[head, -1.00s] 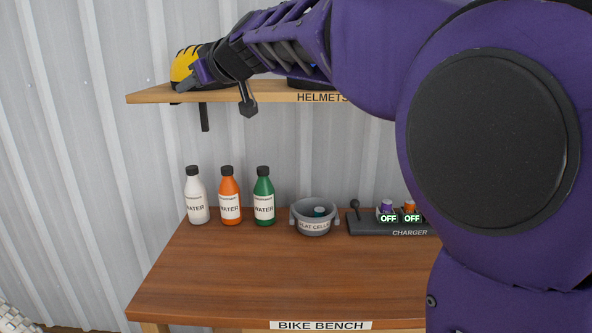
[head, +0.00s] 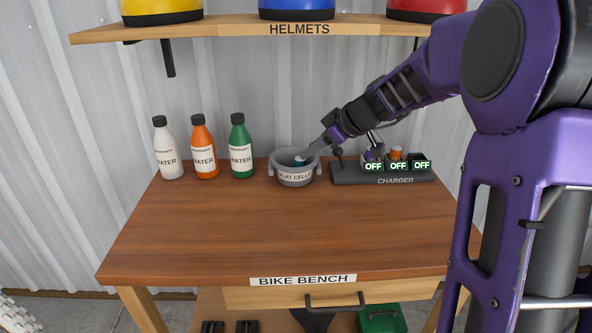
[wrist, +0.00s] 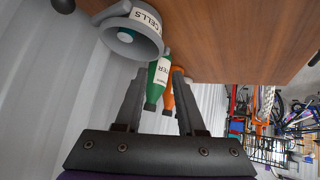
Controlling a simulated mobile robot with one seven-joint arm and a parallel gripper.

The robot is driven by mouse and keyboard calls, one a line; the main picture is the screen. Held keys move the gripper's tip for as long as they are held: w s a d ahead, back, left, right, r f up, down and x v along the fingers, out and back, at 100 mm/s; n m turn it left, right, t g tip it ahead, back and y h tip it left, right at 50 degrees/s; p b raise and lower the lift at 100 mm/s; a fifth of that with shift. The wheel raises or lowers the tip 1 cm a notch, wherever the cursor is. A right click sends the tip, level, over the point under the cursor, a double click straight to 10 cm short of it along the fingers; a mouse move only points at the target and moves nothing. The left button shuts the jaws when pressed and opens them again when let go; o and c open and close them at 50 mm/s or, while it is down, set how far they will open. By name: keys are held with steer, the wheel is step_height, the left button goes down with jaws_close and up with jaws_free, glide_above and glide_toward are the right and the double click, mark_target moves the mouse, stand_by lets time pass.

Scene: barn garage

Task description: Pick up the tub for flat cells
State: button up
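The grey tub for flat cells (head: 296,181) stands on the bench between the green bottle and the charger. It has side handles, a "FLAT CELLS" label and a teal cell inside. In the wrist view the tub (wrist: 138,50) is at the upper left, outside the space between the fingers. My gripper (head: 309,152) is at the tub's right rim in the head view, its fingers slanting down to the left. The wrist view shows my gripper (wrist: 158,78) open and empty. Whether a finger touches the rim cannot be told.
White (head: 168,150), orange (head: 205,150) and green (head: 240,148) water bottles stand left of the tub. The charger (head: 350,176), with cells in it and OFF displays, is close on the right. The helmet shelf (head: 230,27) hangs above. The bench front (head: 260,235) is clear.

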glide_toward(285, 168)
steer(key=x, duration=0.5)
steer(key=shift+x, duration=2.5)
jaws_close()
